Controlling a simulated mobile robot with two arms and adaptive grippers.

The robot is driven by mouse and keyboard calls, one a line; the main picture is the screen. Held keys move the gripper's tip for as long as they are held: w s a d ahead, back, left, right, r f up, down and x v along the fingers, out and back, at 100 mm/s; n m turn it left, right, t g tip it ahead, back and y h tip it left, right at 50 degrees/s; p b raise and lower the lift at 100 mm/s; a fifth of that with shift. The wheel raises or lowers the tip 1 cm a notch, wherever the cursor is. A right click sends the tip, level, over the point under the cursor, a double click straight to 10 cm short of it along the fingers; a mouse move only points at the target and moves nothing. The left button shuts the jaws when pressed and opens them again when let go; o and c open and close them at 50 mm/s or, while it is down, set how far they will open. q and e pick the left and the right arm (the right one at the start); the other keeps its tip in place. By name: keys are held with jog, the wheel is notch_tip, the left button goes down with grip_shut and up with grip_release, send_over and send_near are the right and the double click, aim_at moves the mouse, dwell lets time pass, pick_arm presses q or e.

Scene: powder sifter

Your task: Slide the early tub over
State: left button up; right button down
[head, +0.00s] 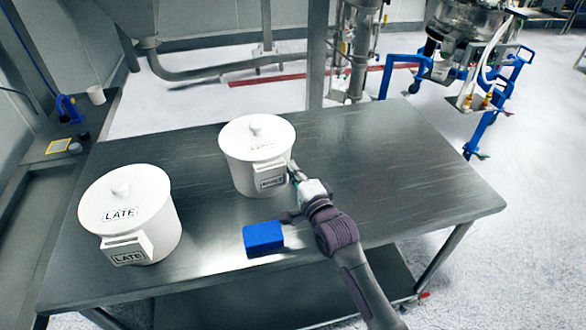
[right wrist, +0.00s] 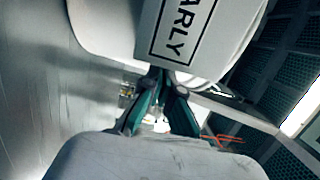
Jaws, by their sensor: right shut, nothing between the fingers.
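The early tub (head: 247,160) is a white lidded pot with a knob, standing upright near the middle of the steel table. In the right wrist view its label ending in "ARLY" (right wrist: 180,28) is close ahead of the fingers. My right gripper (head: 293,172) is shut and empty at the tub's right front side, by its label; it also shows in the right wrist view (right wrist: 163,78). I cannot tell whether the fingertips touch the tub. A matching tub marked LATE (head: 150,215) stands at the table's left. My left gripper is not in view.
A blue block (head: 263,236) lies near the table's front edge, left of my right arm. The steel table (head: 400,160) is clear to the right of the early tub. Blue-framed equipment (head: 480,120) stands beyond the table's right end.

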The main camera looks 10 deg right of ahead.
aim_at(261, 161)
jog(key=shift+w+a, duration=0.4)
jog(key=shift+a, duration=0.3)
jog(key=shift+w+a, duration=0.35)
jog(key=shift+a, duration=0.3)
jog(key=shift+w+a, duration=0.4)
jog(key=shift+a, duration=0.3)
jog(key=shift+d, duration=0.15)
